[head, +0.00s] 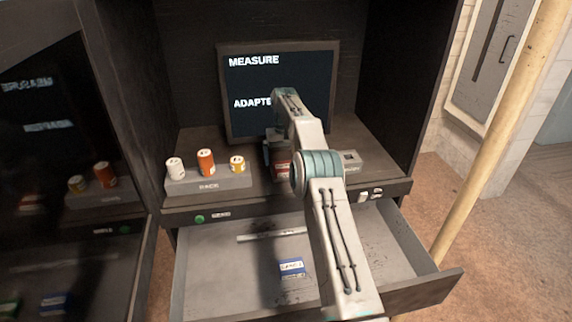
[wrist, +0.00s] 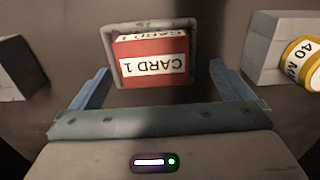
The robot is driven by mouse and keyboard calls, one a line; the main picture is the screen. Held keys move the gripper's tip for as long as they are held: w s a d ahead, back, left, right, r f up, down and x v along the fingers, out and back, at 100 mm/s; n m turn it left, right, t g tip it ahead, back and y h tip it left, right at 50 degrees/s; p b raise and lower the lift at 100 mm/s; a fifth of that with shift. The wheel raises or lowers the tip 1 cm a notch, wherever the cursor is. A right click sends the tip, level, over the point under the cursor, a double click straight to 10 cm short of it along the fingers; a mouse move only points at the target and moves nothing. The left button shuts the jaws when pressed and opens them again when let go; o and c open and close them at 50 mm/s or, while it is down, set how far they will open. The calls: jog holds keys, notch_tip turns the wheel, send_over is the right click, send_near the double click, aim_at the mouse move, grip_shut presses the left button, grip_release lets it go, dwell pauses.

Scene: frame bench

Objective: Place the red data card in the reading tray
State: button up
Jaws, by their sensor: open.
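The red data card (wrist: 150,62), with a white CARD 1 label, sits within the rim of a small grey tray (wrist: 108,36) in the wrist view. I cannot tell whether it rests fully on the tray's floor. The card also shows in the head view (head: 281,170), partly hidden by my arm. My gripper (wrist: 160,72) is open, with one blue finger on each side of the card and tray and a gap to both. In the head view one finger of my gripper (head: 267,152) shows; the rest is hidden.
A PACK block (head: 208,183) holding three canisters stands left on the bench. A small grey box (head: 351,161) stands right. A screen (head: 279,85) is behind. The open drawer (head: 215,262) below holds a blue card (head: 292,267). A tan pole (head: 500,130) stands at right.

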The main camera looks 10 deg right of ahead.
jog(key=r, duration=0.1)
jog(key=d+r, duration=0.1)
jog(key=r, duration=0.1)
jog(key=shift+d, duration=0.1)
jog(key=shift+s+r+p, duration=0.1)
jog(key=shift+r+p, duration=0.2)
jog(key=shift+r, duration=0.8)
notch_tip(320, 180, up, 6)
send_over(284, 169)
jog(key=s+a+r+t, duration=0.2)
jog(key=s+a+r, duration=0.1)
jog(key=s+r, duration=1.3)
jog(key=s+f+t, duration=0.1)
jog(key=s+f, duration=0.2)
jog(key=s, duration=0.7)
jog(key=s+f, duration=0.4)
jog(key=s, duration=0.7)
jog(key=s+f+t, duration=0.1)
jog(key=s+f, duration=0.2)
jog(key=s, duration=0.7)
jog(key=shift+s+a+f+t, duration=0.15)
jog(key=shift+a+f+t, duration=0.15)
jog(key=shift+f, duration=0.1)
